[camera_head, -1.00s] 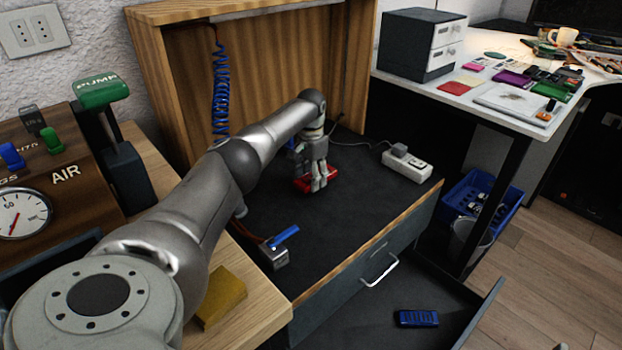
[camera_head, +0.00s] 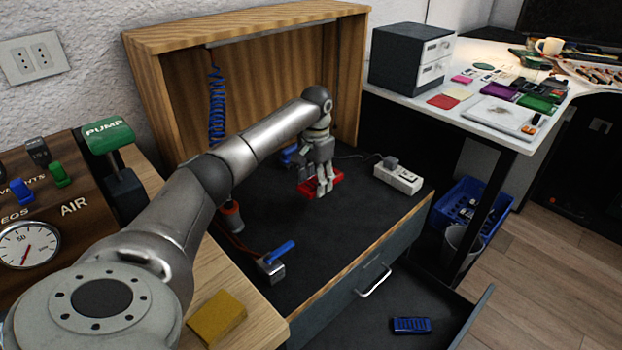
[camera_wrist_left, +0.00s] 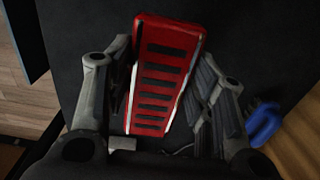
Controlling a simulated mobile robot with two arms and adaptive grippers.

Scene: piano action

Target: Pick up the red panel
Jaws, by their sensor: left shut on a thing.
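The red panel (camera_head: 322,182) is at my left gripper (camera_head: 324,188), over the dark top of the cabinet. In the left wrist view the red panel (camera_wrist_left: 165,75) is a long red piece with a row of dark slots. It lies between the two fingers of my left gripper (camera_wrist_left: 168,95), which is shut on it. In the head view the fingers hide part of the panel. I cannot tell how far the panel is above the surface. My right gripper is not in view.
A white power strip (camera_head: 398,179) lies right of the gripper. A small clamp with a blue lever (camera_head: 274,262) stands nearer. A wooden hood (camera_head: 270,95) encloses the back. Below, an open drawer holds a blue object (camera_head: 411,325). A desk with a drawer box (camera_head: 411,58) stands at right.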

